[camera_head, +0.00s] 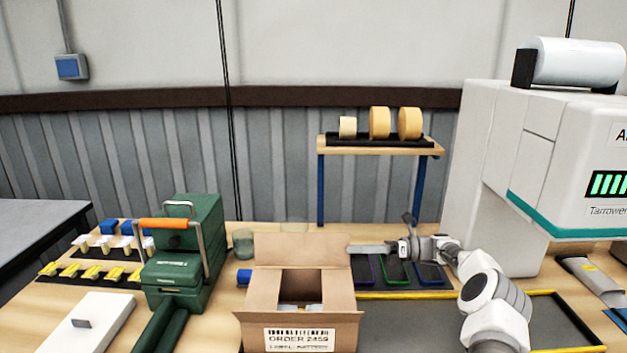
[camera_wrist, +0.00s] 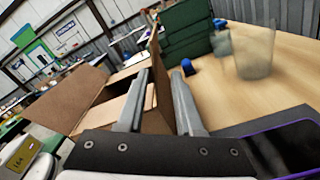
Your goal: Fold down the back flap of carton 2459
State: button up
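Carton 2459 (camera_head: 258,328) stands at the front of the table with its "ORDER 2459" label facing the head camera. Its back flap (camera_head: 302,250) stands up behind the opening, and white contents show inside. My gripper (camera_head: 365,249) is at the right-hand edge of the back flap. In the wrist view the two fingers of my gripper (camera_wrist: 162,75) are apart, with brown cardboard of the carton (camera_wrist: 160,118) seen edge-on between them. I cannot tell if either finger touches it. Another carton flap (camera_wrist: 60,95) spreads out at left there.
A green machine with an orange handle (camera_head: 164,224) stands left of the carton. A clear cup (camera_head: 243,243) is behind it. Phone-like trays (camera_head: 397,271) lie right of the flap, beneath my arm. A tape shelf (camera_head: 340,151) stands at the back.

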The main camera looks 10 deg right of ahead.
jog(key=s+d+b, duration=0.1)
jog(key=d+b, duration=0.3)
jog(key=d, duration=0.4)
jog(key=s+a+r+n+g+h+p, duration=0.1)
jog(key=a+r+n+g+h+p, duration=0.4)
jog(key=a+r, duration=1.15)
jog(key=s+a+r+n+t+h+p, duration=0.1)
jog(key=s+a+r+n+h+p, duration=0.2)
jog(key=s, duration=0.4)
jog(key=s+a+r+n+t+h+p, duration=0.1)
jog(key=s+a+r+n+h+p, duration=0.2)
jog(key=s+r+n, duration=0.4)
jog(key=shift+s+r+t+h+p, duration=0.4)
jog(key=shift+s+r+h+p, duration=0.25)
jog(key=shift+h, duration=0.45)
jog(key=shift+w+f, duration=0.1)
jog(key=shift+c, duration=0.3)
